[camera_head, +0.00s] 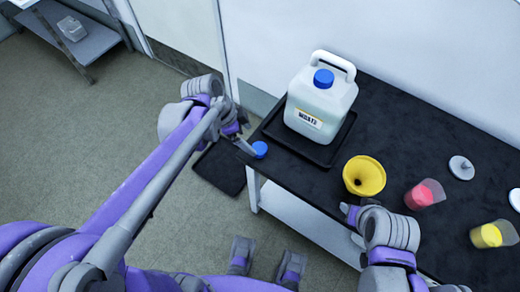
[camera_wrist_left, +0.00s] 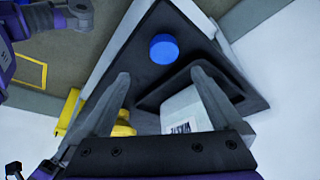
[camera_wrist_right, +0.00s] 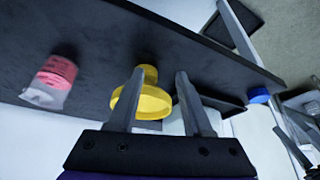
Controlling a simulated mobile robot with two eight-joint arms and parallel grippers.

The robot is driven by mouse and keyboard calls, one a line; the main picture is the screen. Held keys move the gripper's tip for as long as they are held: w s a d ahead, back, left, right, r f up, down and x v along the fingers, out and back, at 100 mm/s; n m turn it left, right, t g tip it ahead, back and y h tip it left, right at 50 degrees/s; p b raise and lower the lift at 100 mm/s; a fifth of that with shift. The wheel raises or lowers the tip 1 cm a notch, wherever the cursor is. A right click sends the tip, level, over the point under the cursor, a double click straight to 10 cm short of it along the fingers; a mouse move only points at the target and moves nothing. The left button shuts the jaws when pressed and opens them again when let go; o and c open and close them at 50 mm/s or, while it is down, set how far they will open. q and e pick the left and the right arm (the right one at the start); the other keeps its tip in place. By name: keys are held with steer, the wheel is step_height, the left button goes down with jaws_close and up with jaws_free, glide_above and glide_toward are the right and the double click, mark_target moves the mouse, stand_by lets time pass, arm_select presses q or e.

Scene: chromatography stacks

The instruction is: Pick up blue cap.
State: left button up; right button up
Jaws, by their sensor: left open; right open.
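A loose blue cap (camera_head: 260,149) lies on the left corner of the black table. The left wrist view shows the cap (camera_wrist_left: 164,48) ahead of the fingertips, and the right wrist view shows it (camera_wrist_right: 259,96) at the right. My left gripper (camera_head: 244,143) is open and empty, just left of the cap and apart from it in the left wrist view (camera_wrist_left: 160,76). My right gripper (camera_head: 347,211) is open and empty by the table's front edge, near the yellow funnel. In the right wrist view its fingers (camera_wrist_right: 160,72) point toward the funnel.
A white waste jug (camera_head: 318,105) with its own blue lid stands in a black tray (camera_head: 316,151) behind the loose cap. The yellow funnel (camera_head: 364,176), a pink beaker (camera_head: 424,194) and a yellow beaker (camera_head: 491,235) stand further right. A black mat (camera_head: 220,168) lies on the floor.

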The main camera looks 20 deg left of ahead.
mark_target(259, 148)
arm_select(q)
steer(key=x, duration=0.2)
steer(key=shift+w+d+f, duration=0.1)
steer(key=shift+d+f, duration=0.05)
steer(key=shift+f, duration=0.25)
steer(key=shift+w+a+b+x, duration=0.1)
steer(key=shift+a+b+x, duration=0.1)
steer(key=shift+x, duration=0.8)
steer(key=shift+w+a+b+x, duration=0.1)
steer(key=shift+b+x, duration=0.1)
steer(key=shift+x, duration=0.8)
steer(key=shift+a+b+x, duration=0.15)
steer(key=shift+b+x, duration=0.05)
steer(key=shift+x, duration=0.8)
steer(key=shift+f, duration=0.1)
steer(key=c, duration=1.4)
